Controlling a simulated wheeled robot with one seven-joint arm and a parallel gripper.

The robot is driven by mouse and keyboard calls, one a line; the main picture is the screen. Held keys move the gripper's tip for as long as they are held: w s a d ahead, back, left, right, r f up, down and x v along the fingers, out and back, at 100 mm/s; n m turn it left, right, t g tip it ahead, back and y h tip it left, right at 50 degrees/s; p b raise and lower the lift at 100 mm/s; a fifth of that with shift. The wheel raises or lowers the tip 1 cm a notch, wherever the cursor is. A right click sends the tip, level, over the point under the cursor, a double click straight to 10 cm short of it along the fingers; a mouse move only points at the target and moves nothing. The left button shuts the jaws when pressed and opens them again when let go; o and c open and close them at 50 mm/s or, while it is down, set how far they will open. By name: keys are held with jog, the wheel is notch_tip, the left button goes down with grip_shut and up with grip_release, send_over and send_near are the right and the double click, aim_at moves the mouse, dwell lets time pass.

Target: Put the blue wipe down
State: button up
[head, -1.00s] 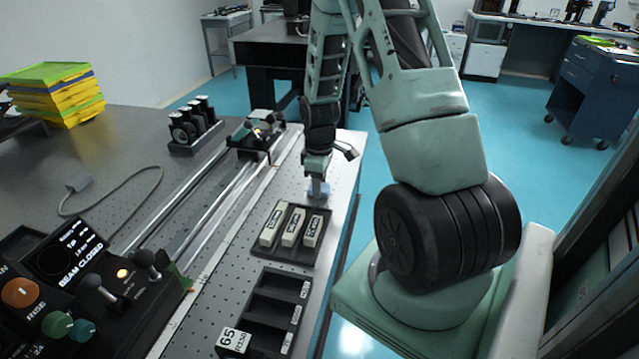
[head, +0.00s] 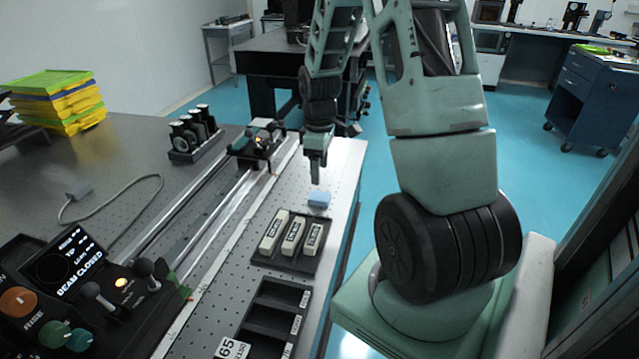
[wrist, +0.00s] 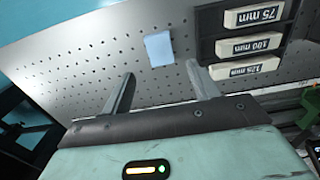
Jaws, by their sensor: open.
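The blue wipe (head: 319,199) is a small light-blue block lying on the perforated table top, just beyond the tray of labelled blocks. It also shows in the wrist view (wrist: 158,48), ahead of the fingertips and apart from them. My gripper (head: 316,180) is above the table, a little above and beyond the wipe in the head view. In the wrist view its two fingers (wrist: 160,80) are spread apart with nothing between them.
A black tray (head: 257,257) holds white blocks labelled 75, 100 and 125 mm close to the wipe. A second slotted tray (head: 262,325) stands nearer. Rails (head: 215,215) and a control panel (head: 70,285) lie to the left. The table's right edge is near the wipe.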

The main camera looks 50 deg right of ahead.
jog(key=a+r+n, duration=0.1)
jog(key=a+r, duration=0.3)
jog(key=a, duration=0.7)
jog(key=a+r, duration=0.4)
jog(key=a, duration=0.8)
jog(key=s+a+r+n, duration=0.1)
jog(key=s+a+n, duration=0.1)
jog(key=s+a, duration=1.5)
jog(key=shift+a+r+y, duration=0.3)
jog(key=shift+r, duration=0.05)
jog(key=shift+r+p, duration=0.35)
jog(key=shift+r, duration=0.05)
